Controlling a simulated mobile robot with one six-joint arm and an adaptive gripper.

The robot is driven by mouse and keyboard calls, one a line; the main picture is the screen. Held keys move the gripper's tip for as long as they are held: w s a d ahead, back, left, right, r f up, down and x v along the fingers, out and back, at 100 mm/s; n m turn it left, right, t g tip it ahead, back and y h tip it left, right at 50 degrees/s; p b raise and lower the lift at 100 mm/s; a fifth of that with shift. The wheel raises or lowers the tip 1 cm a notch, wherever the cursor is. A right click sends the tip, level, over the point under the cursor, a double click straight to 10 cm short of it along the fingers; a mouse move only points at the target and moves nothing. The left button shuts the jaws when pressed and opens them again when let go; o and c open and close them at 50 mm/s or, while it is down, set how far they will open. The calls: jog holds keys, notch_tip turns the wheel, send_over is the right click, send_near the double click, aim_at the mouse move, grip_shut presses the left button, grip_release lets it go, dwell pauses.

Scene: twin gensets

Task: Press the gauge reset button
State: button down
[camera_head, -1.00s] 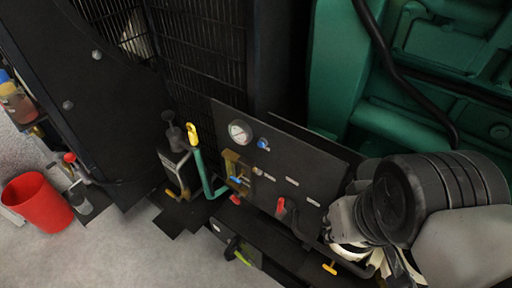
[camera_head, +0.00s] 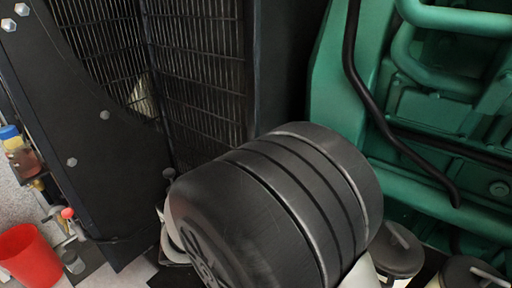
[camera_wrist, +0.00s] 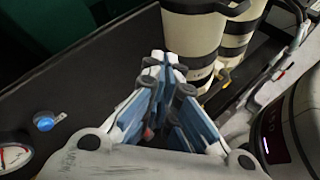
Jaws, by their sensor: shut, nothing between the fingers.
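In the wrist view, a blue round button (camera_wrist: 46,122) sits on the black panel (camera_wrist: 85,82), beside the white-faced gauge (camera_wrist: 14,156) at the lower left edge. I take the blue button for the gauge reset button. My gripper (camera_wrist: 165,68) is shut and empty, with blue and white fingers in the middle of the wrist view. The fingers are to the right of the button and apart from it in the picture. In the head view my dark arm joint covers the panel, so the button, gauge and gripper are hidden there.
Cream canisters with black bands (camera_wrist: 198,35) stand close beyond my fingers. The green engine (camera_head: 440,110) fills the right of the head view. A dark grille (camera_head: 205,75) stands behind my arm. A red bucket (camera_head: 30,258) stands on the floor at left.

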jog(key=w+a+f+n+t, duration=0.1)
jog(key=a+f+n+t, duration=0.3)
jog(key=a, duration=0.4)
jog(key=w+a+f+n+t+y, duration=0.1)
jog(key=a+f+n+t, duration=0.3)
jog(key=a, duration=0.5)
jog(key=w+n+t, duration=0.1)
jog(key=n+t, duration=0.1)
jog(key=n, duration=0.1)
jog(key=shift+y, duration=0.3)
jog(key=shift+f, duration=0.1)
jog(key=b+x, duration=0.2)
jog(key=x, duration=1.2)
jog(key=shift+w+a, duration=0.1)
jog(key=shift+w, duration=0.05)
